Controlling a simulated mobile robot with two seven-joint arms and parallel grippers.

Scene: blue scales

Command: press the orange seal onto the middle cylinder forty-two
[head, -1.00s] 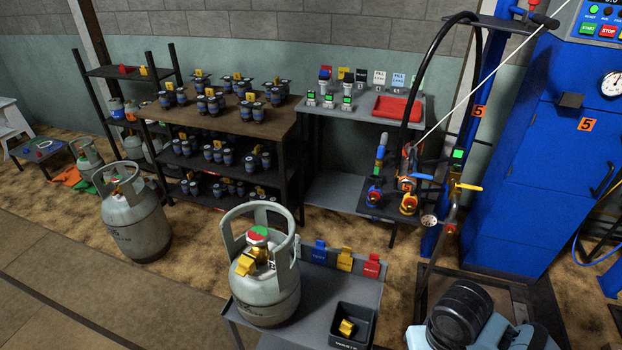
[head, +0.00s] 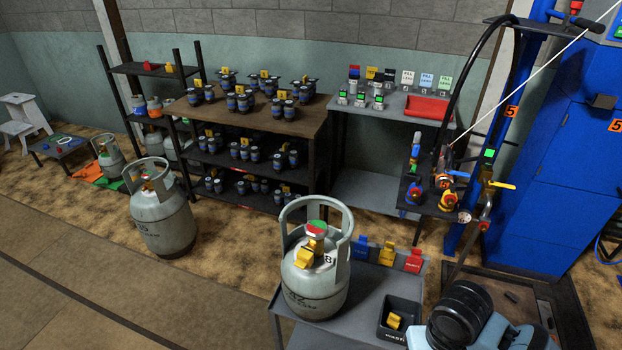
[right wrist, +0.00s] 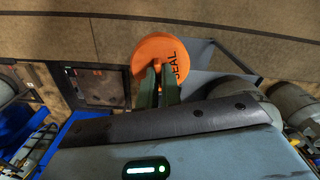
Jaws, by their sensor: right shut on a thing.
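An orange disc seal (right wrist: 152,52) marked "SEAL" shows in the right wrist view. My right gripper (right wrist: 159,78) is shut on it, its two dark fingers meeting at the disc. In the head view, one grey cylinder (head: 318,290) with a green and red cap and a yellow tag stands upright on a small grey cart (head: 355,290). A second grey cylinder (head: 163,225) stands on the floor to the left, and a smaller one (head: 110,157) is farther back. The seal is not visible in the head view. My left gripper is not in view.
A black bin (head: 398,322) holding a yellow piece sits at the cart's right. Blue, yellow and red tags line its back edge. A brown shelf rack (head: 315,118) and a hose stand (head: 410,212) are behind. The floor between left cylinder and cart is clear.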

